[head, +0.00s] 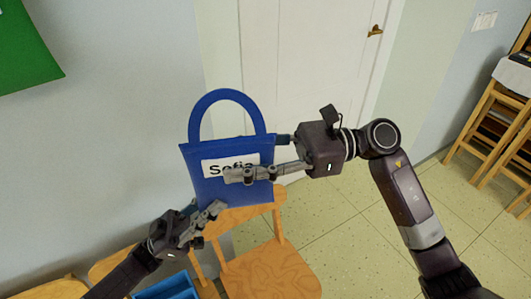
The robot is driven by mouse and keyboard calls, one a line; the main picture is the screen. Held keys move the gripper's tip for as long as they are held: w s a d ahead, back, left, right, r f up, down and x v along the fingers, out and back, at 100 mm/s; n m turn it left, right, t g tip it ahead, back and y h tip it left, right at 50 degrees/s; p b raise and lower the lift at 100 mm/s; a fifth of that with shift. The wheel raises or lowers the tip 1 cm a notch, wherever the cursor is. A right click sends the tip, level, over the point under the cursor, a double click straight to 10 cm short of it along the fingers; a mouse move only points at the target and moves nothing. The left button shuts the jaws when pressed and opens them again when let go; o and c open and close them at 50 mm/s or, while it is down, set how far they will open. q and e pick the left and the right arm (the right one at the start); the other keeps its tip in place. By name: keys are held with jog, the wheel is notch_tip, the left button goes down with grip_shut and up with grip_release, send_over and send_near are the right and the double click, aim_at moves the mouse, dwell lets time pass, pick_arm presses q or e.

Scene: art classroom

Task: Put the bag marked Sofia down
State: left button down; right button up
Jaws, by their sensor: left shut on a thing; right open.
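The blue bag marked Sofia (245,193) hangs upright in front of me, its round handle up and its white name label facing me. My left gripper (210,213) is shut at the bag's lower left corner, with its fingertips on the bag's lower edge. My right gripper (255,160) is open at the bag's right side. One of its fingers lies across the front and covers part of the label. The other finger reaches toward the right edge, and its tip is hidden behind the bag.
A wooden chair (268,272) stands below and behind the bag, with more wooden seats (50,290) at lower left. A blue container (168,287) is at the bottom. A white door (310,70) is behind. Stacked chairs (487,125) stand right; the tiled floor between is clear.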

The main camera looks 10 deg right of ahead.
jog(key=shift+a, duration=0.75)
jog(key=shift+c, duration=0.6)
grip_shut()
pick_arm(q)
jog(key=c, duration=1.7)
grip_release()
jog(key=shift+o, duration=0.2)
